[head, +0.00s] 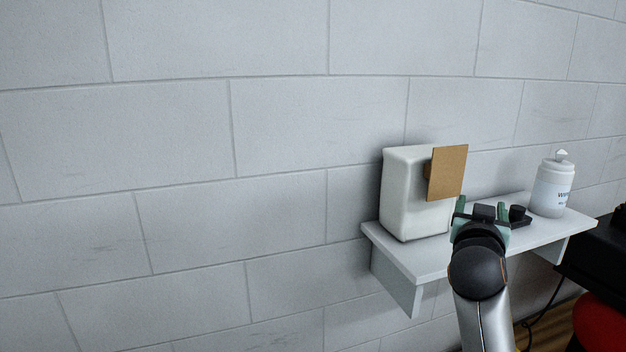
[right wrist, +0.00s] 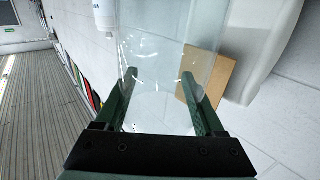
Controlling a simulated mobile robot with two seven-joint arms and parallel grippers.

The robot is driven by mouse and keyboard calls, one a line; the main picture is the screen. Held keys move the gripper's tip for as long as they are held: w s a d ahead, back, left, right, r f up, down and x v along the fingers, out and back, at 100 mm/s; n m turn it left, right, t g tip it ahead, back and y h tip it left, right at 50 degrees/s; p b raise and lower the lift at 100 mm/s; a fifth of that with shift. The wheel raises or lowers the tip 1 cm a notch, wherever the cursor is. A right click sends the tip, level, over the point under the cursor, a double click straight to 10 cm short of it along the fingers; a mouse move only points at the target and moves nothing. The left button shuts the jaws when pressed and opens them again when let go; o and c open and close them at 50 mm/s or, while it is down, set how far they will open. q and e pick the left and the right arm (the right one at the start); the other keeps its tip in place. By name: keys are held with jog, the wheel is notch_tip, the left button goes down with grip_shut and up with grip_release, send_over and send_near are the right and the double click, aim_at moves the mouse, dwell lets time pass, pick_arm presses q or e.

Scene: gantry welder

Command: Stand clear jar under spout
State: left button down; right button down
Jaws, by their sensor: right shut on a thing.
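My right gripper (head: 481,207) is over the wall shelf, just right of a white box-shaped dispenser (head: 403,195). A brown square plate (head: 448,173) sticks out from the dispenser's front; no spout can be made out. In the right wrist view my right gripper (right wrist: 159,77) is shut on the clear jar (right wrist: 160,60), which lies between the two green fingers. The jar is see-through, and I cannot make it out in the head view. The dispenser (right wrist: 262,45) and the plate (right wrist: 215,84) also show there, to the right of the jar. My left gripper is not in view.
The white shelf (head: 412,259) is fixed to a block wall (head: 180,120). A small black object (head: 519,216) and a white labelled bottle (head: 552,188) stand on its right part. Black and red equipment (head: 603,322) is at the lower right.

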jog(key=s+a+f+n+t+y+p, duration=0.1)
jog(key=s+a+f+n+y, duration=0.2)
jog(key=s+f, duration=0.5)
jog(key=s+a+f+n+t+y, duration=0.1)
jog(key=s+a+f+n+y, duration=0.2)
jog(key=s+a+f+y, duration=0.2)
jog(key=s+a+f, duration=0.3)
jog(key=s+f, duration=0.1)
jog(key=s, duration=0.3)
jog(key=shift+s+f+y+p, duration=0.15)
jog(key=shift+f+y+p, duration=0.15)
jog(key=shift+y+p, duration=0.1)
jog(key=shift+d, duration=0.2)
